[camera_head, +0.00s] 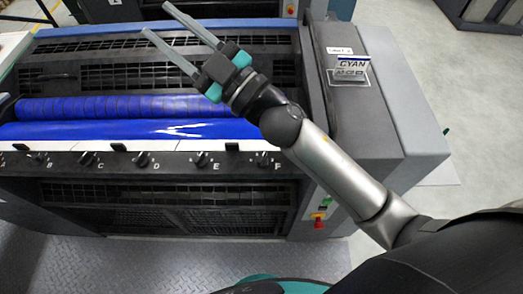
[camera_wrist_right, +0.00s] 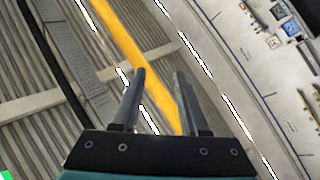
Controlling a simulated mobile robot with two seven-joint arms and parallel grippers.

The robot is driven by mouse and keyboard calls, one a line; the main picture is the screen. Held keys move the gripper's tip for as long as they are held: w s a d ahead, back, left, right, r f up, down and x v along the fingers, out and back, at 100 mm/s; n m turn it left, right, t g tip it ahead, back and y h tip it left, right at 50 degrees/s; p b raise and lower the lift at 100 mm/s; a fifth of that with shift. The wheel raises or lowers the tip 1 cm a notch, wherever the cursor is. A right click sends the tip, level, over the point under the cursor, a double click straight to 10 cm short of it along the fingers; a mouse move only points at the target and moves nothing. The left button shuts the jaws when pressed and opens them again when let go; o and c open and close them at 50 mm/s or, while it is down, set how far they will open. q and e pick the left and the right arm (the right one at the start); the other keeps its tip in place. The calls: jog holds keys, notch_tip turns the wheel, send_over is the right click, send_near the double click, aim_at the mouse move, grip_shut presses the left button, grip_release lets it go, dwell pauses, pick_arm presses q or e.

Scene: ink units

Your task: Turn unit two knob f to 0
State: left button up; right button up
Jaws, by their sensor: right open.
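My right gripper (camera_head: 155,18) is open and empty, raised above the unit and pointing up and left, well away from knob F. It also shows open in the right wrist view (camera_wrist_right: 160,73) with nothing between its fingers. My left gripper is not in view.
Knobs E (camera_head: 201,159), D (camera_head: 142,159) and C (camera_head: 87,158) sit left of knob F. Blue rollers (camera_head: 110,130) lie behind the strip. A red and yellow emergency button (camera_head: 318,220) is low at the right. The metal floor plate (camera_head: 130,265) in front is clear.

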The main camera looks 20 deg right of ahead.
jog(key=s+a+n+g+y, duration=0.5)
jog(key=s+a+n+g, duration=0.25)
jog(key=n+g, duration=0.5)
jog(key=g+h+p, duration=0.1)
jog(key=g+h, duration=0.4)
jog(key=h, duration=1.5)
send_near(262, 157)
jog(key=shift+n+t, duration=0.25)
jog(key=shift+n, duration=0.1)
jog(key=f, duration=0.4)
jog(key=f+p, duration=0.1)
jog(key=f, duration=0.3)
jog(key=shift+s+a+f, duration=0.15)
jog(key=shift+s+f, duration=0.05)
jog(key=shift+f, duration=0.05)
grip_shut()
